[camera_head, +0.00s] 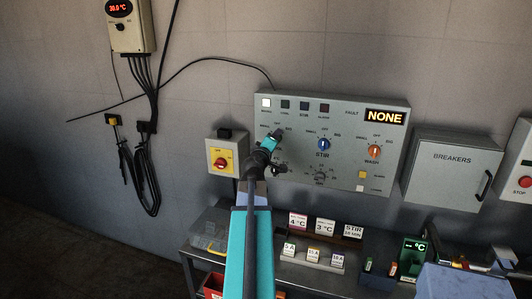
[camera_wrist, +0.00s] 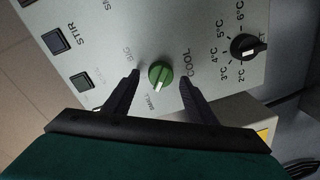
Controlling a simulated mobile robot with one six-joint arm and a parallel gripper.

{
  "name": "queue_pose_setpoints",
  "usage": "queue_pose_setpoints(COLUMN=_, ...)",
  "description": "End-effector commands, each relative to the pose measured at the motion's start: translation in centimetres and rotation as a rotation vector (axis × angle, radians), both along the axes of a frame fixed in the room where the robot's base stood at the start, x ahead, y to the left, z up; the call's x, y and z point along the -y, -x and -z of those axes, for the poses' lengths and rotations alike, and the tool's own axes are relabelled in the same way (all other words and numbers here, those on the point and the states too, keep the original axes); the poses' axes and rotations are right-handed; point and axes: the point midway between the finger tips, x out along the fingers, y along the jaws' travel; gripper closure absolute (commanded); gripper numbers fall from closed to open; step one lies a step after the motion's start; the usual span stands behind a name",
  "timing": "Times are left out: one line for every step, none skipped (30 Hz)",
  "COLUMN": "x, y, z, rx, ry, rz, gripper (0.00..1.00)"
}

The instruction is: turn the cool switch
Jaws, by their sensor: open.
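The cool switch is a round green knob (camera_wrist: 160,75) on the grey control panel (camera_head: 345,112), with the word COOL beside it in the wrist view. My gripper (camera_wrist: 160,80) is open, one dark finger on each side of the knob in that view, and empty. I cannot tell whether the fingers touch the knob or how far they are from the panel. In the head view my gripper (camera_head: 275,146) is in front of the panel's left part and hides the green knob. The labels SMALL and BIG show around the knob.
A blue STIR knob (camera_head: 323,145) and an orange WASH knob (camera_head: 374,152) sit right of my gripper. A black temperature dial (camera_wrist: 244,46) is below. The display (camera_head: 385,117) reads NONE.

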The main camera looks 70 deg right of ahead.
Motion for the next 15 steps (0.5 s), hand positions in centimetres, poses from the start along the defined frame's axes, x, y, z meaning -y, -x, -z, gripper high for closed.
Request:
queue_pose_setpoints(x=-0.6, y=0.1, z=0.1, rx=0.0, ry=0.0, rz=-0.001, gripper=0.49)
queue_pose_setpoints(x=-0.8, y=0.1, z=0.1, rx=0.0, ry=0.0, rz=-0.001, gripper=0.49)
queue_pose_setpoints(x=-1.2, y=0.1, z=0.1, rx=0.0, ry=0.0, rz=-0.001, gripper=0.49)
queue_pose_setpoints(x=-1.5, y=0.2, z=0.1, rx=0.0, ry=0.0, rz=-0.001, gripper=0.49)
queue_pose_setpoints(x=-1.8, y=0.2, z=0.1, rx=0.001, ry=0.001, rz=-0.002, gripper=0.49)
queue_pose_setpoints(x=-2.2, y=0.2, z=0.0, rx=0.001, ry=0.001, rz=-0.002, gripper=0.49)
queue_pose_setpoints(x=-2.5, y=0.3, z=0.0, rx=0.001, ry=0.001, rz=-0.002, gripper=0.49)
queue_pose_setpoints(x=-2.8, y=0.3, z=0.0, rx=0.001, ry=0.0, rz=-0.001, gripper=0.49)
queue_pose_setpoints(x=-3.2, y=0.3, z=-0.1, rx=0.001, ry=0.001, rz=0.0, gripper=0.49)
queue_pose_setpoints(x=-3.5, y=0.4, z=-0.1, rx=0.001, ry=0.001, rz=0.0, gripper=0.49)
queue_pose_setpoints(x=-3.8, y=0.4, z=-0.1, rx=0.001, ry=0.001, rz=0.0, gripper=0.49)
queue_pose_setpoints(x=-4.2, y=0.5, z=-0.1, rx=0.001, ry=0.001, rz=0.0, gripper=0.49)
queue_pose_setpoints(x=-4.5, y=0.5, z=-0.1, rx=0.001, ry=0.001, rz=0.0, gripper=0.49)
queue_pose_setpoints(x=-4.7, y=0.6, z=-0.1, rx=0.001, ry=0.001, rz=0.0, gripper=0.49)
queue_pose_setpoints(x=-5.1, y=0.6, z=-0.2, rx=0.0, ry=0.001, rz=0.0, gripper=0.49)
